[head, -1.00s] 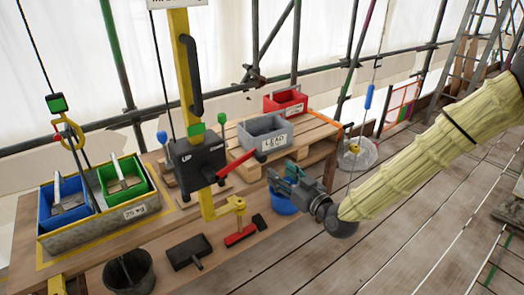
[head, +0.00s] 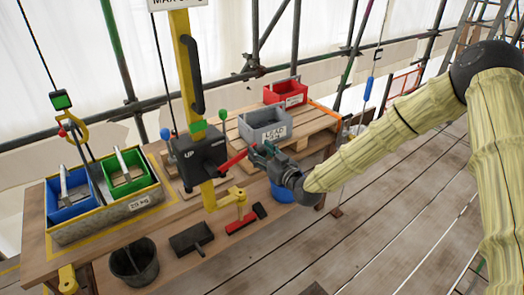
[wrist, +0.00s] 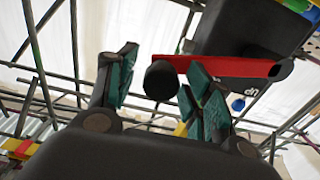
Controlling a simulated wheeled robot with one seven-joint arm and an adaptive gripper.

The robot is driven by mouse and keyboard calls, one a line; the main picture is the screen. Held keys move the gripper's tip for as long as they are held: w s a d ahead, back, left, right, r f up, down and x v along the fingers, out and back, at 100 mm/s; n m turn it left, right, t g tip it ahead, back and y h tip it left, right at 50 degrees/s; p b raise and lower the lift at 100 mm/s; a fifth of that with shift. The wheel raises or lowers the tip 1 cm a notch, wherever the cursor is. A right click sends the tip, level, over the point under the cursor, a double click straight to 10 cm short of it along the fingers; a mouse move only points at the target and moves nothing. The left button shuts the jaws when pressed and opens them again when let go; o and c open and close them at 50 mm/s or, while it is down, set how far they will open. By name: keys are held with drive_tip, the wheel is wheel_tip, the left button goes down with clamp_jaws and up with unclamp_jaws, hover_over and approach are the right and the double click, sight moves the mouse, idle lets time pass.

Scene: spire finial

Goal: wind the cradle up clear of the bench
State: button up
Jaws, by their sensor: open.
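The cradle (head: 105,222), a grey tray with yellow edges and a "25 kg" label, sits on the bench (head: 190,212) at left. It holds a blue bin (head: 68,205) and a green bin (head: 128,178). Slings run from it to a yellow hook (head: 75,130) on a cable. The dark winch box (head: 198,157), marked "UP", is on a yellow post. Its red crank arm (head: 233,161) points right; the black handle knob (wrist: 161,80) shows in the wrist view. My gripper (head: 262,152) is open, its teal fingers either side of the knob, with visible gaps.
A grey "LEAD" box (head: 265,128) and a red box (head: 286,93) stand on a pallet behind my gripper. A red brush (head: 245,221) and a dark bucket (head: 133,262) are lower. Open planks lie right.

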clamp_jaws()
drive_tip(key=shift+w+d+r+b, duration=0.1)
drive_tip(key=shift+w+d+b, duration=0.05)
drive_tip(key=shift+b, duration=0.25)
